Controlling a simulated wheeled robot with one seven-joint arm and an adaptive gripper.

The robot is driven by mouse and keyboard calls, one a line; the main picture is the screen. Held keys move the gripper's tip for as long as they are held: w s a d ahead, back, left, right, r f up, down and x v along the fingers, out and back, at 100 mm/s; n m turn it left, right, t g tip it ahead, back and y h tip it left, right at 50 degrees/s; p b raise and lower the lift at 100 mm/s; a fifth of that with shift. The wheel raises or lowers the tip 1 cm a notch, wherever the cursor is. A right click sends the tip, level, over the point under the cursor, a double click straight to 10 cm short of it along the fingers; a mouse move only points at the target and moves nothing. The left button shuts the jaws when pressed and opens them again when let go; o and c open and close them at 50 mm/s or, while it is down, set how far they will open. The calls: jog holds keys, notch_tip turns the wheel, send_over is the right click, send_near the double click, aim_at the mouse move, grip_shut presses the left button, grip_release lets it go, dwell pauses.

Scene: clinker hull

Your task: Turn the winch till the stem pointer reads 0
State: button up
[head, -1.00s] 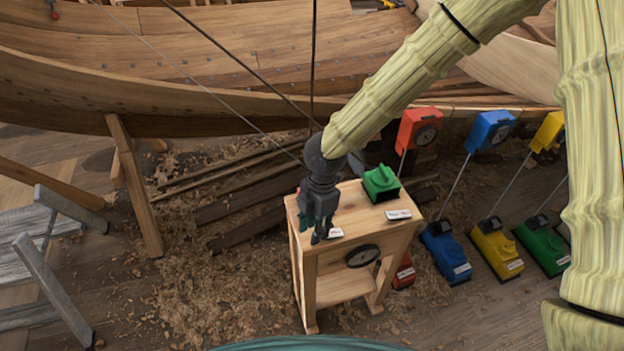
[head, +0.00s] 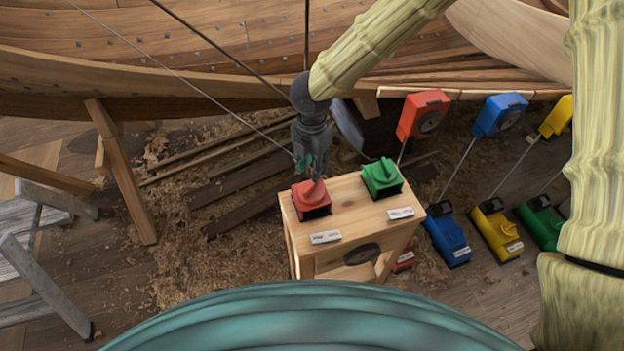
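A wooden stand (head: 345,219) bears a red block with a raised handle (head: 311,201) on the left of its top and a green one (head: 381,181) on the right. Each has a small white label in front, too small to read. A dark round dial (head: 362,254) is on the stand's front; its pointer cannot be made out. I cannot tell which part is the winch. My gripper (head: 314,178) points down at the red block's handle, at its far side. Whether it touches the handle, and whether its fingers are apart, is not clear.
Red (head: 422,113), blue (head: 498,114) and yellow (head: 557,116) boxes on thin rods stand right of the stand, with coloured blocks on the floor below. A plank hull (head: 200,70) spans the back. Grey trestles (head: 45,270) stand left. Shavings cover the floor.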

aim_at(311, 185)
jog(key=shift+w+a+f+p, duration=0.1)
jog(key=shift+f+p, duration=0.9)
jog(key=shift+f, duration=3.15)
grip_shut()
